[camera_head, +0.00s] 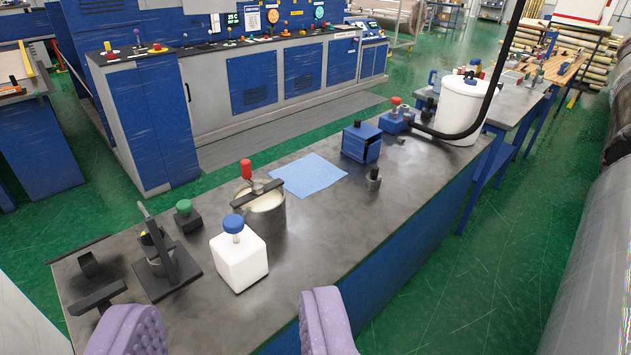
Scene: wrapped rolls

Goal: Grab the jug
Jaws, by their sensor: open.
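A white, square-sided jug (239,262) with a blue knob-like cap stands upright on the near part of a dark metal workbench (300,232). My gripper (228,322) shows as two purple padded fingers at the bottom edge of the view, one at left and one at right. They are wide apart with nothing between them. The jug stands beyond the fingertips, between them in the picture and somewhat nearer the right finger. No contact with it shows.
A metal pot (266,215) with a red-handled bar stands close behind the jug. A black stand (165,268) and a green-knobbed block (186,216) are to its left. A blue cloth (308,175), a blue box (361,142) and a white bucket (462,108) lie farther along the bench.

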